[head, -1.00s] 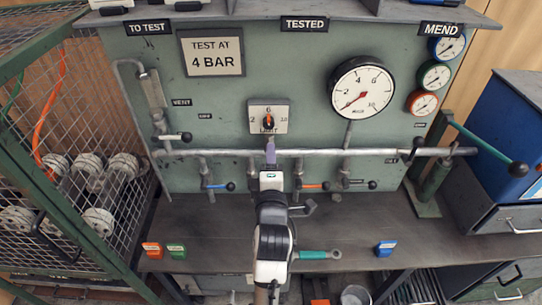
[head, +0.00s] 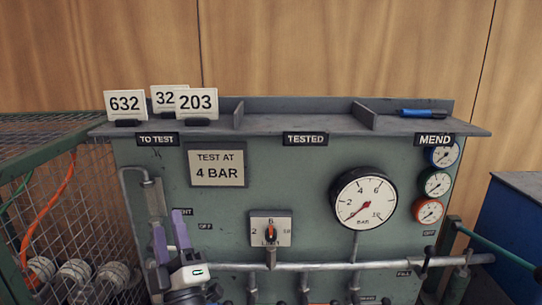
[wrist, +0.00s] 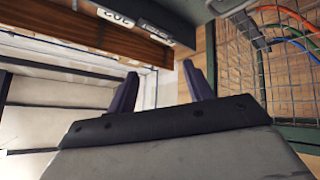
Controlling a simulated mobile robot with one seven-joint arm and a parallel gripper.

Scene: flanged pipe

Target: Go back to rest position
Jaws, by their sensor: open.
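My gripper (head: 170,241) shows at the lower left of the head view, in front of the green test panel (head: 225,230). Its two purple fingers point up and stand apart with nothing between them. In the wrist view the fingers of my gripper (wrist: 158,90) are also apart and empty. The pipe (head: 330,266) runs across the panel to the right of the gripper. The lower part of my arm is out of the head view.
A wire cage (head: 60,240) stands close on the left. A shelf above the panel holds number cards (head: 196,104) and a blue pen (head: 422,113). A large gauge (head: 364,200) and a limit knob (head: 271,233) are on the panel. A blue box (head: 512,240) stands at the right.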

